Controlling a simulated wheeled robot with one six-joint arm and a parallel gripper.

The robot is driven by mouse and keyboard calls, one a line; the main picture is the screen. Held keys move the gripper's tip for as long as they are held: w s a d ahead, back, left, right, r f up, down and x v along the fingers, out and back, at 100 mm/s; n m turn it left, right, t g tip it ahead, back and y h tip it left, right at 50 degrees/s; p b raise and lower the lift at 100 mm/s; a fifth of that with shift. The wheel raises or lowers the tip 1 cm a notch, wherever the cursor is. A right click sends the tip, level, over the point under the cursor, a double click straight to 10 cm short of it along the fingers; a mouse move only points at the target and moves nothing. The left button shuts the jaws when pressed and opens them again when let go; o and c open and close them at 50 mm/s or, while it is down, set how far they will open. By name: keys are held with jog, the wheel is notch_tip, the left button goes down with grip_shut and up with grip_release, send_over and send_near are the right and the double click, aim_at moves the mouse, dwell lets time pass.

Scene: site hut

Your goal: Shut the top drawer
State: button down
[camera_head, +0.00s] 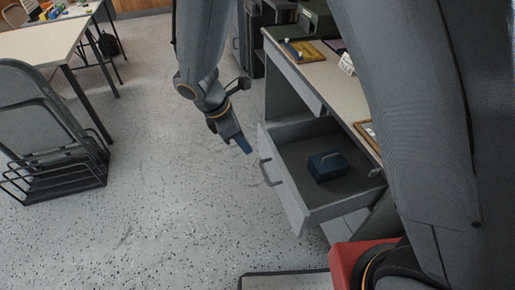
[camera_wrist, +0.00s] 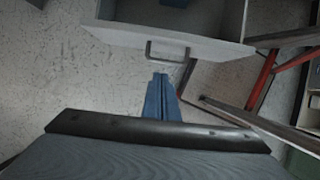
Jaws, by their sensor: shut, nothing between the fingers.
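The open drawer (camera_head: 291,217) is grey and sticks out from the desk, with a bar handle (camera_head: 265,172) on its front panel. A dark blue box-like object (camera_head: 327,166) lies inside it. In the wrist view, the drawer front (camera_wrist: 170,38) spans the top, with its handle (camera_wrist: 167,52) at the middle. My gripper (camera_head: 246,148) is in front of the drawer, to the left of the front panel and apart from it in the head view. In the wrist view, its blue fingers (camera_wrist: 161,78) are shut together and empty, pointing toward the handle.
The desk top (camera_head: 322,78) carries a yellow-framed tray (camera_head: 303,52) and other items. A second drawer front (camera_head: 291,76) is farther along the desk. A folding chair (camera_head: 45,115) and a table (camera_head: 38,42) stand at left. The speckled floor between is clear.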

jog(key=d+f, duration=0.2)
jog(key=w+d+f+p, duration=0.1)
jog(key=d+f, duration=0.1)
jog(key=f, duration=0.1)
jog(key=d+f, duration=0.2)
jog(key=f, duration=0.1)
jog(key=shift+w+f, duration=0.1)
jog(key=shift+w, duration=0.2)
jog(key=shift+w+d+p, duration=0.2)
jog(key=shift+d+p, duration=0.15)
jog(key=shift+d, duration=0.3)
